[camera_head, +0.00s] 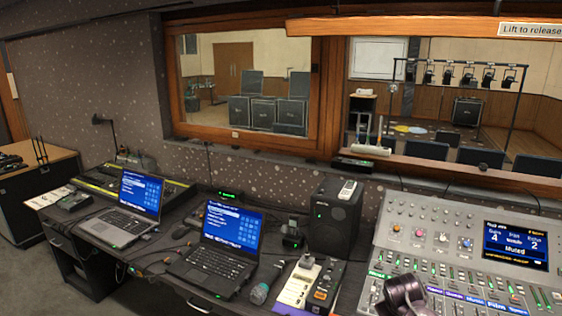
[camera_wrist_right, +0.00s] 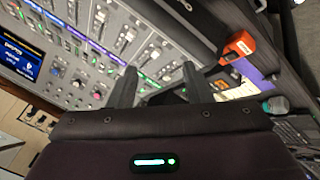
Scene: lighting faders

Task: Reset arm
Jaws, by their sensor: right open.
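A dark purple part of my right arm (camera_head: 402,296) shows at the bottom, over the console's front left. In the right wrist view, the two dark fingers of my right gripper (camera_wrist_right: 158,78) are apart with nothing between them. They are over or near the console's fader rows (camera_wrist_right: 120,40); I cannot tell whether they touch. My left gripper is in neither view.
Left of the console are an orange-and-black device (camera_head: 325,285), a purple-and-cream box (camera_head: 298,283), a torch-like object (camera_head: 259,294), a black speaker (camera_head: 335,217) and two open laptops (camera_head: 222,241). A wooden beam (camera_head: 420,24) labelled "Lift to release" crosses the upper right.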

